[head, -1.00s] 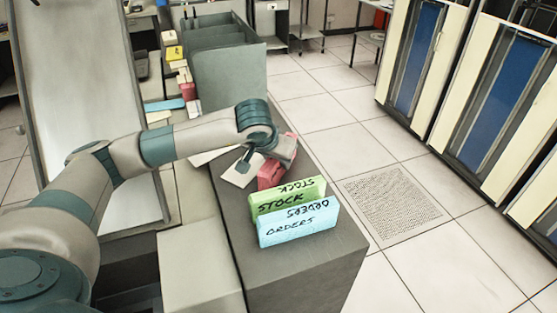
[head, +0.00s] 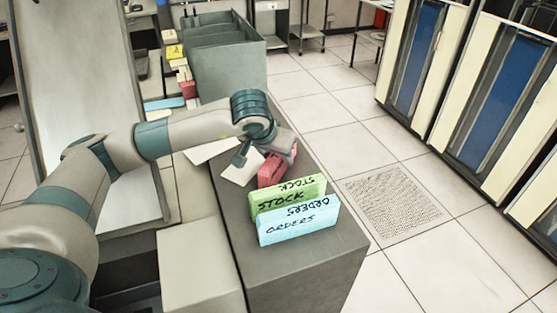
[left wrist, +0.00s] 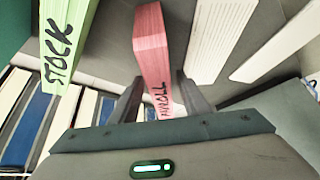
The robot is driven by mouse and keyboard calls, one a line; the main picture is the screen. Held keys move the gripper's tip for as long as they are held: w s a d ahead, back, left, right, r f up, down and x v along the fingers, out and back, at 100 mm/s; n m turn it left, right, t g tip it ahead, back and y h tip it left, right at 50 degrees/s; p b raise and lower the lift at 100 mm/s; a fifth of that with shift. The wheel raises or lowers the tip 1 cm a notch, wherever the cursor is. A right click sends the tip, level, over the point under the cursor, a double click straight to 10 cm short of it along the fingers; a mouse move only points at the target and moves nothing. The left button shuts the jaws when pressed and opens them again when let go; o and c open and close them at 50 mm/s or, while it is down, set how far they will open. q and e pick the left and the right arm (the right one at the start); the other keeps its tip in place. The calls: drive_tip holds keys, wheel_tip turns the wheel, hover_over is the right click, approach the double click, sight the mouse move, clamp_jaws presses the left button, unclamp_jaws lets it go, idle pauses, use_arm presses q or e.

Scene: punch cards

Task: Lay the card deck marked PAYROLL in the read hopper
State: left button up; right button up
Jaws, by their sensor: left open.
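The pink-red card deck (head: 271,171) stands on the dark grey counter, behind the other two decks in the head view. In the left wrist view the deck (left wrist: 151,50) bears black lettering that reads as PAYROLL, partly hidden at its lower end. My left gripper (head: 264,160) is open at this deck. In the left wrist view its two fingers (left wrist: 158,100) are on either side of the deck; I cannot tell whether they touch it. My right gripper is not in view. No label in view marks the read hopper.
A green STOCK deck (head: 289,197) and a light blue ORDERS deck (head: 299,221) stand close together in front of the pink deck. Pale cards (head: 241,172) lie left of it. A grey-green divided bin (head: 232,80) stands at the back. Cabinets (head: 497,105) stand right, across open floor.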

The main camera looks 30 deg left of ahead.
use_arm(q)
drive_tip(key=b+v, duration=0.1)
drive_tip(key=v, duration=0.5)
drive_tip(key=shift+b, duration=0.3)
drive_tip(key=v, duration=0.3)
drive_tip(key=shift+s+r+b, duration=0.1)
drive_tip(key=shift+r+b, duration=0.1)
drive_tip(key=shift+b, duration=0.1)
drive_tip(key=shift+r, duration=0.1)
drive_tip(key=shift+o, duration=0.2)
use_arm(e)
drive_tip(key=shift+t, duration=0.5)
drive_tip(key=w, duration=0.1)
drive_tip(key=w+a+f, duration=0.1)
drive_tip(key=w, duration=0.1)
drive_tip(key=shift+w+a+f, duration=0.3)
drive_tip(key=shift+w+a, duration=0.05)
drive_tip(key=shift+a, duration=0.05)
use_arm(q)
drive_tip(key=shift+o, duration=0.2)
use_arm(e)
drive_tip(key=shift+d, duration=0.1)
use_arm(q)
drive_tip(key=shift+s+a+r, duration=0.1)
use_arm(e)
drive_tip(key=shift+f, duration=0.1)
